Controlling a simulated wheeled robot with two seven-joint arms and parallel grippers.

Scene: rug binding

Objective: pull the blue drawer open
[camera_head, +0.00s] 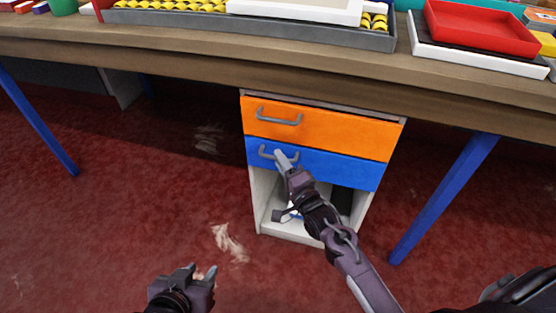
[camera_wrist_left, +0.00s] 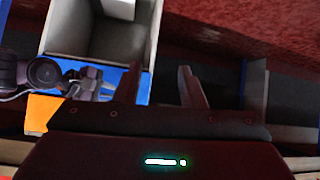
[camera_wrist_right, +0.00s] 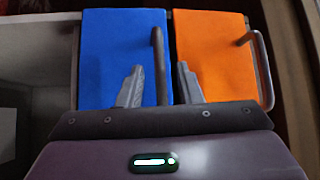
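The blue drawer (camera_head: 335,168) is in the white cabinet under the table, directly below an orange drawer, and its front looks flush with the orange one. Its grey bar handle (camera_head: 264,152) is at the left part of the front. My right gripper (camera_head: 281,155) is at this handle. In the right wrist view the blue front (camera_wrist_right: 108,50) shows, and the handle (camera_wrist_right: 157,60) runs between the two open fingers (camera_wrist_right: 160,80), with gaps on both sides. My left gripper (camera_head: 196,272) is open and empty above the floor, away from the cabinet; its fingers (camera_wrist_left: 160,85) show apart.
The orange drawer (camera_head: 320,130) has its own handle (camera_head: 279,117) just above. An open white compartment (camera_head: 262,205) lies below the blue drawer. Blue table legs (camera_head: 445,195) stand either side. The table (camera_head: 190,52) carries trays at its back. Red carpet is clear in front.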

